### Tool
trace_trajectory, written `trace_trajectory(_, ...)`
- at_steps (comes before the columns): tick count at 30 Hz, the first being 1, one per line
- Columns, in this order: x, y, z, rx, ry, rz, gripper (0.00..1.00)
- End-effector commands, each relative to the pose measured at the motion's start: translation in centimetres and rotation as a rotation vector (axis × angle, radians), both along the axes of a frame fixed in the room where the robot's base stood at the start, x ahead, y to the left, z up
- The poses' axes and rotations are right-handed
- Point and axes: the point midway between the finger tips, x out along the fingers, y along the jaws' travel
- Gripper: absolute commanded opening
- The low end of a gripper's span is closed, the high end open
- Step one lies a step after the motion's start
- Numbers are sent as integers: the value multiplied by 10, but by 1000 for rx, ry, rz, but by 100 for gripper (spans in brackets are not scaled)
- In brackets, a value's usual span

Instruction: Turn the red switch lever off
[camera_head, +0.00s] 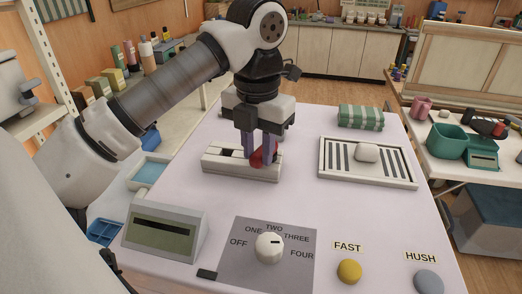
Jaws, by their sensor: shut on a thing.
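The red switch lever (257,159) stands in a white slotted switch box (231,169) near the middle of the table. My gripper (261,155) points down over the right part of the box, with its fingers around the lever. It is shut on the lever, and the fingers hide part of it. A dark slot opening shows to the left of the lever.
A dial panel (232,274) with a white knob (269,247), a yellow button (349,271) and a grey button (428,281) lie at the front. A striped tray (333,173) is at right, a green striped cloth (360,117) behind it. A grey display box (165,233) stands front left.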

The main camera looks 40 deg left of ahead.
Motion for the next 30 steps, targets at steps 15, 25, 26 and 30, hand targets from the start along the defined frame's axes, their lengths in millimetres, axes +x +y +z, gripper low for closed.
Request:
trace_trajectory(15, 0, 2, 1, 0, -1, -38, 3)
trace_trajectory(25, 0, 2, 0, 0, -1, -36, 47)
trace_trajectory(26, 0, 2, 0, 0, -1, -36, 47)
trace_trajectory(30, 0, 2, 0, 0, 0, -36, 47)
